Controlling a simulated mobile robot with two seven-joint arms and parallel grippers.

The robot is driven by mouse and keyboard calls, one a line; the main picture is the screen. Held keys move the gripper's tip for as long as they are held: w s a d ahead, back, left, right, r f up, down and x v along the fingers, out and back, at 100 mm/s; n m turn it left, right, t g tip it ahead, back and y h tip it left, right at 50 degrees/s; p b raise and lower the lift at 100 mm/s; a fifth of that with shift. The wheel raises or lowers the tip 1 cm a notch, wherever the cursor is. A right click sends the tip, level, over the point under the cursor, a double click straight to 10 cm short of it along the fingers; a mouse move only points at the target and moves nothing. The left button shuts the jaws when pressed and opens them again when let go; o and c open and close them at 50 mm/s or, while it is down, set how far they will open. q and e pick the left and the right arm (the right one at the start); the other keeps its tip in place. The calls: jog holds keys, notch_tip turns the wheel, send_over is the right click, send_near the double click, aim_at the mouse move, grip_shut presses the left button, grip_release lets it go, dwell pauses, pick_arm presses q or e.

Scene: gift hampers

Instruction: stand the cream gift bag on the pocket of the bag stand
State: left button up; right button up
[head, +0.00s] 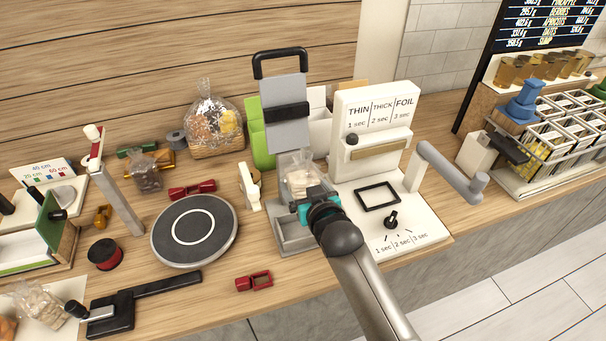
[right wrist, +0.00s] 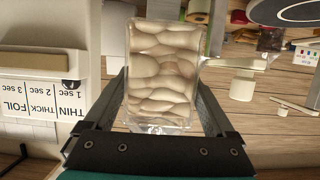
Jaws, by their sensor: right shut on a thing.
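My right gripper (head: 306,200) is shut on a clear bag of pale cream pieces (head: 301,172), which I take as the cream gift bag. In the right wrist view the bag (right wrist: 162,65) sits between the two fingers, its crimped end toward the palm. In the head view the bag is upright in front of a grey panel (head: 287,88) with a black handle and band, above a low grey tray (head: 292,232); these look like the bag stand and its pocket. My gripper partly hides the tray, and I cannot tell if the bag touches it. My left gripper is not in view.
A white sealing machine (head: 376,105) stands close on the right, with a grey crank (head: 452,172). A round dark turntable (head: 195,230) and a cream clamp-like piece (head: 249,187) are on the left. Green (head: 257,138) and white bags stand behind.

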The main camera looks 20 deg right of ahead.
dwell(0.3)
jog(key=shift+r+p, duration=0.15)
jog(key=shift+p, duration=0.25)
notch_tip(320, 180, down, 6)
jog(key=b, duration=0.4)
jog(key=shift+f, duration=0.9)
dwell(1.4)
jog(key=shift+f+b, duration=1.4)
jog(key=shift+f, duration=0.65)
dwell(2.3)
